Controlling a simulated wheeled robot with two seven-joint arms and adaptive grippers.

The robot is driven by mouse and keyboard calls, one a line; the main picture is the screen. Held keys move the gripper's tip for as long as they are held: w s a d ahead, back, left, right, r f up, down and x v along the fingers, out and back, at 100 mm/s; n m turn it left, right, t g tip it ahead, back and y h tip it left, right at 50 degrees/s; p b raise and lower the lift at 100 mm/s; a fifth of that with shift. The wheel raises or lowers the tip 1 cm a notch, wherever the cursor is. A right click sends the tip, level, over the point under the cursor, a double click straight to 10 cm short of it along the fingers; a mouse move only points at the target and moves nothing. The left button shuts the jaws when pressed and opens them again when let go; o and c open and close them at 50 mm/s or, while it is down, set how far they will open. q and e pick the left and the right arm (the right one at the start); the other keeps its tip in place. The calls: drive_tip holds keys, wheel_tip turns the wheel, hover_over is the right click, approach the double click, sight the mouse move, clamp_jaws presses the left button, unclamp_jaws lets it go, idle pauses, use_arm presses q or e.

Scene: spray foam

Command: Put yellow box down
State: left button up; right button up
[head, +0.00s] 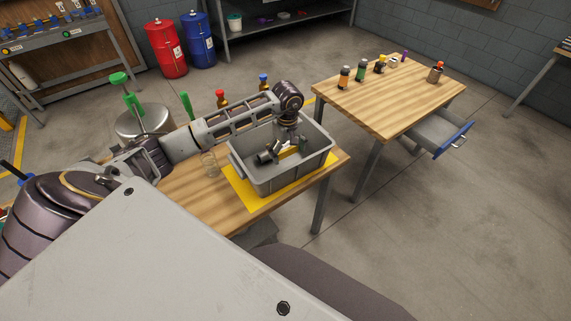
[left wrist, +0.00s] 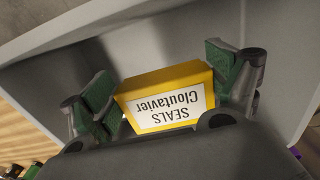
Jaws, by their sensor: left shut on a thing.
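The yellow box (left wrist: 165,76) has a white label reading "SEALS Cloutavier". It lies between the green-padded fingers of my left gripper (left wrist: 165,88) in the left wrist view. In the head view the left gripper (head: 284,150) reaches down into a grey bin (head: 266,186), shut on the yellow box (head: 290,152). The bin walls surround the box in both views. Whether the box touches the bin floor is hard to tell. The bin stands on a yellow mat (head: 243,199) on a wooden table (head: 190,190). My right gripper is not in view.
Bottles with red (head: 221,98) and blue (head: 264,82) caps stand behind my arm. A second table (head: 400,105) at right holds several bottles and has an open drawer (head: 437,132). The floor between is clear.

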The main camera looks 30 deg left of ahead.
sight(287, 157)
use_arm(q)
drive_tip(key=shift+f, duration=2)
drive_tip(key=shift+f, duration=0.1)
drive_tip(key=shift+f+p, duration=0.55)
drive_tip(key=shift+f, duration=1.2)
drive_tip(key=shift+f, duration=0.15)
drive_tip(key=o, duration=0.8)
drive_tip(key=shift+r, duration=0.2)
